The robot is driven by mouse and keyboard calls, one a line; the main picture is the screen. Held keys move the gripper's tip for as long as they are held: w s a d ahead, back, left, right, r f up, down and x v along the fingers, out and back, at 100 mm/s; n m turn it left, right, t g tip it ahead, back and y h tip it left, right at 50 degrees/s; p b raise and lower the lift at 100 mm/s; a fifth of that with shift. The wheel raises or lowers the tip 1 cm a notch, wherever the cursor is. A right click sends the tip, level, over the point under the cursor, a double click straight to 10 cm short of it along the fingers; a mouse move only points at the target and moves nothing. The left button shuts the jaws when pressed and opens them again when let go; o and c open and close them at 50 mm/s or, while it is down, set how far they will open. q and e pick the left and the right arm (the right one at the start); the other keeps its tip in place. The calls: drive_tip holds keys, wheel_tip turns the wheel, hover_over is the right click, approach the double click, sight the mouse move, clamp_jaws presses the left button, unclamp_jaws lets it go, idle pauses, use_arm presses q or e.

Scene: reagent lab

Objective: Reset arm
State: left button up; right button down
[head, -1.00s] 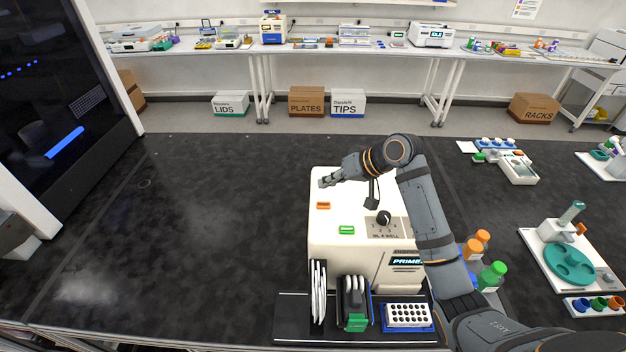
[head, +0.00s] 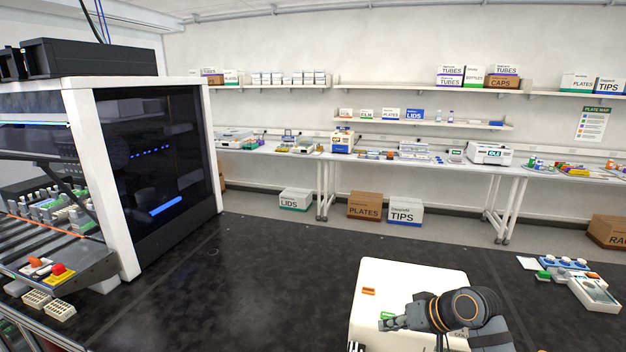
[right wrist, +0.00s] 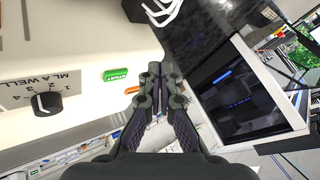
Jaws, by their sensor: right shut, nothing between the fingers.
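My right gripper (head: 388,323) is shut and empty, and shows at the bottom of the head view over the white PRIME machine (head: 372,290). In the right wrist view the fingers of my right gripper (right wrist: 157,72) are together, with nothing between them. Beside them is the machine's face (right wrist: 70,30) with a green START button (right wrist: 115,75), an orange button (right wrist: 132,90) and a black knob (right wrist: 46,104). I cannot tell whether the fingers touch the machine. My left gripper is in neither view.
A dark-windowed cabinet (head: 150,165) stands at the left. The black bench top (head: 250,285) is clear between it and the machine. A small white device (head: 594,294) and a blue rack (head: 563,263) are at the right. A long equipment bench (head: 270,152) runs along the back wall.

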drive_tip(key=s+d+f+g+h, duration=0.15)
drive_tip(key=s+f, duration=0.25)
drive_tip(key=s, duration=0.4)
drive_tip(key=s+d+f+h, duration=0.3)
drive_tip(key=s+f, duration=0.2)
drive_tip(key=s, duration=0.3)
drive_tip(key=s+d+f+g+h, duration=0.1)
drive_tip(key=s+d+f+h, duration=0.2)
drive_tip(key=s, duration=0.5)
wheel_tip(320, 180, down, 33)
drive_tip(key=s+d+b, duration=0.1)
drive_tip(key=s+b, duration=0.1)
drive_tip(key=b, duration=0.4)
use_arm(q)
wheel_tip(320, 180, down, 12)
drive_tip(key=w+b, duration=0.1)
drive_tip(key=b, duration=0.4)
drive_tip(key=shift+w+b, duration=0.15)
drive_tip(key=shift+b, duration=0.25)
use_arm(e)
drive_tip(key=s+d+f+g, duration=0.1)
drive_tip(key=s+f+g, duration=0.1)
drive_tip(key=s+f, duration=1.7)
wheel_tip(320, 180, down, 4)
drive_tip(key=shift+d+r+m, duration=0.1)
drive_tip(key=shift+d+m, duration=0.2)
